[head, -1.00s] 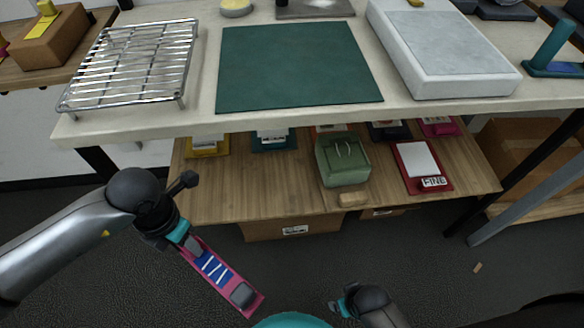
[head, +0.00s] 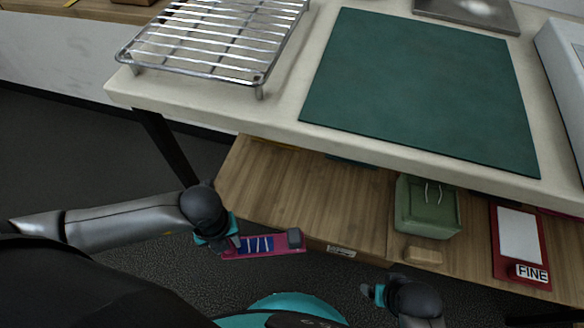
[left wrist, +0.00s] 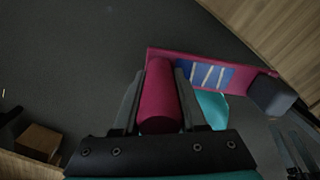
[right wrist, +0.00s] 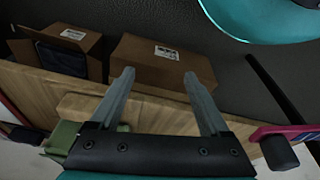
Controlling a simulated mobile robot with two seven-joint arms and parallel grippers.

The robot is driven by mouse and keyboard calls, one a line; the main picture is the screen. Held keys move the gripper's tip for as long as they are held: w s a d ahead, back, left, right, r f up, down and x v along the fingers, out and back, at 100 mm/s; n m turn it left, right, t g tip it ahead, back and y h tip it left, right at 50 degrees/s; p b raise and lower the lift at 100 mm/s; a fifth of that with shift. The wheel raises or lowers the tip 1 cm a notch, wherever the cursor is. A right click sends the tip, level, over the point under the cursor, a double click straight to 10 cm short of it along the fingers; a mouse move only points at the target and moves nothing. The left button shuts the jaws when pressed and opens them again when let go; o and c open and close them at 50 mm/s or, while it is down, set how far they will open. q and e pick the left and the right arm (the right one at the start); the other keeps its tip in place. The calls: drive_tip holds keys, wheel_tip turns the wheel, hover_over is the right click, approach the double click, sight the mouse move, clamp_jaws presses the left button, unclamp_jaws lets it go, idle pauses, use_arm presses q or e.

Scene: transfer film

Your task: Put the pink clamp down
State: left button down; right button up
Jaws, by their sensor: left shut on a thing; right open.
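The pink clamp (head: 280,249) is a flat pink bar with a blue, white-striped panel, a dark grey block at its far end and a round pink grip (left wrist: 160,100). My left gripper (head: 226,243) is shut on that grip. The clamp is held roughly level in front of the lower shelf, below the table top. Its dark-block end also shows at the right of the right wrist view (right wrist: 280,152). My right gripper (head: 371,291) is open and empty, low in front of the shelf; its spread fingers show in the right wrist view (right wrist: 160,90).
The pale table (head: 285,112) carries a wire rack (head: 215,40) and a bare green mat (head: 420,85). The wooden lower shelf (head: 310,190) has clear room at its left. A green container (head: 427,208) and a red FINE board (head: 518,245) sit farther right. Cardboard boxes (right wrist: 160,60) show underneath.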

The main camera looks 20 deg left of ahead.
use_arm(q)
drive_tip(key=w+b, duration=0.2)
drive_tip(key=w, duration=0.3)
drive_tip(key=w+b, duration=0.1)
drive_tip(key=w, duration=0.4)
drive_tip(key=w+b, duration=0.2)
drive_tip(key=w, duration=0.3)
drive_tip(key=shift+w+d+b, duration=0.15)
drive_tip(key=shift+d+b, duration=0.15)
drive_tip(key=shift+b, duration=0.05)
use_arm(e)
wheel_tip(320, 180, up, 11)
drive_tip(key=w+t, duration=0.2)
use_arm(q)
drive_tip(key=shift+w, duration=0.5)
drive_tip(key=shift+w+b, duration=0.55)
drive_tip(key=shift+w, duration=0.2)
wheel_tip(320, 180, down, 3)
drive_tip(key=shift+r+b, duration=0.1)
drive_tip(key=shift+b, duration=0.95)
drive_tip(key=shift+f, duration=0.3)
use_arm(e)
drive_tip(key=w+a+t+y, duration=0.3)
drive_tip(key=w+a+t, duration=0.2)
drive_tip(key=a, duration=0.2)
drive_tip(key=shift+w+a+r+t, duration=0.2)
drive_tip(key=shift+w+t, duration=0.1)
drive_tip(key=shift+t, duration=0.1)
